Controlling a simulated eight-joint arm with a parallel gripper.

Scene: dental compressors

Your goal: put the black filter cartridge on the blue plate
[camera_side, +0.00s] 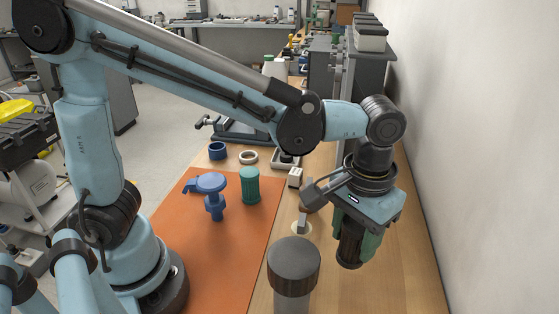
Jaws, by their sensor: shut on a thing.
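My gripper (348,222) is at the right of the view, pointing down over the wooden bench. It is shut on a dark, ribbed cylinder, which looks like the black filter cartridge (350,250). The cartridge hangs roughly upright below the gripper body. A greenish part shows beside it on the right; I cannot tell whether it is a finger or something behind. I cannot make out a flat blue plate. A blue piece with a round, disc-like top and a stem (212,184) stands on the orange mat, left of the gripper and apart from it.
A green ribbed cartridge (250,186) stands on the orange mat (215,255). A grey cylinder with a dark top (293,265) stands close in front. A blue ring (217,151) and a pale ring (248,157) lie farther back. A wall (465,150) bounds the right.

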